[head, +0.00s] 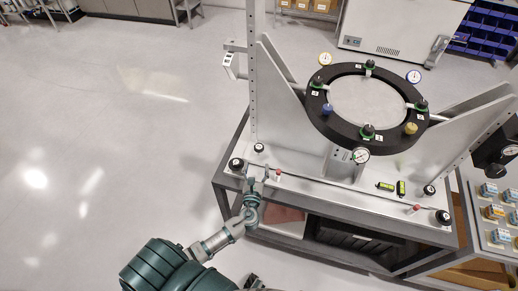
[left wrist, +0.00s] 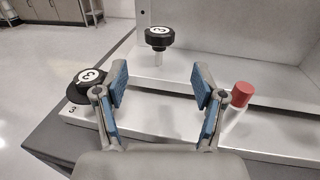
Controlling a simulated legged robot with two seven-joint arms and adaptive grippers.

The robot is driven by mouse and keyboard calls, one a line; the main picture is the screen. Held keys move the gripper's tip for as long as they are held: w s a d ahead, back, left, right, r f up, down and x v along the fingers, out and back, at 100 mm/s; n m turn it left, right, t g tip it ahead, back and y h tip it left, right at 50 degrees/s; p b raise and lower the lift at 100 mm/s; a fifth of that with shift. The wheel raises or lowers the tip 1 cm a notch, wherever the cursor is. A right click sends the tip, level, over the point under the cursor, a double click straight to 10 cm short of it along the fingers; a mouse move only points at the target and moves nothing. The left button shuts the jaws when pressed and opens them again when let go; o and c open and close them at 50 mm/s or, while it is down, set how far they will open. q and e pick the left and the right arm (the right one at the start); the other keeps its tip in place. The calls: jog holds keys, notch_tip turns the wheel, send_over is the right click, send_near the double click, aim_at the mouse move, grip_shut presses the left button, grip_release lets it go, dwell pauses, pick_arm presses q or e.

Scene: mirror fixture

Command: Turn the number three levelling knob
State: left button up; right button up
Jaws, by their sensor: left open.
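A black knob (left wrist: 88,80) with a white number disc stands at the front left corner of the fixture's base plate, with a 3 printed on the plate beside it. In the head view this knob (head: 236,164) is at the plate's left corner. A second black knob (left wrist: 159,37) with a similar disc stands on a metal stem farther back; its number is hard to read. My left gripper (head: 257,178) is open and empty over the plate's front edge. In the left wrist view its fingers (left wrist: 160,86) are apart; the left finger is beside the corner knob and partly overlaps it.
A red-capped post (left wrist: 243,92) is close to the right finger. The black mirror ring (head: 312,106) and grey side plates stand behind. Small green levels (head: 386,186) and other black knobs (head: 443,217) are on the plate's right. Open floor lies left.

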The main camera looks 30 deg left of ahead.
aim_at(258, 153)
pick_arm(q)
jog(key=x, duration=0.8)
jog(key=shift+w+a, duration=0.2)
jog(key=shift+w, duration=0.1)
jog(key=shift+w+a, duration=0.15)
jog(key=shift+w, duration=0.2)
jog(key=shift+w+a, duration=0.1)
jog(key=shift+w, duration=0.1)
pick_arm(e)
jog(key=shift+w+a, duration=0.25)
jog(key=shift+w, duration=0.75)
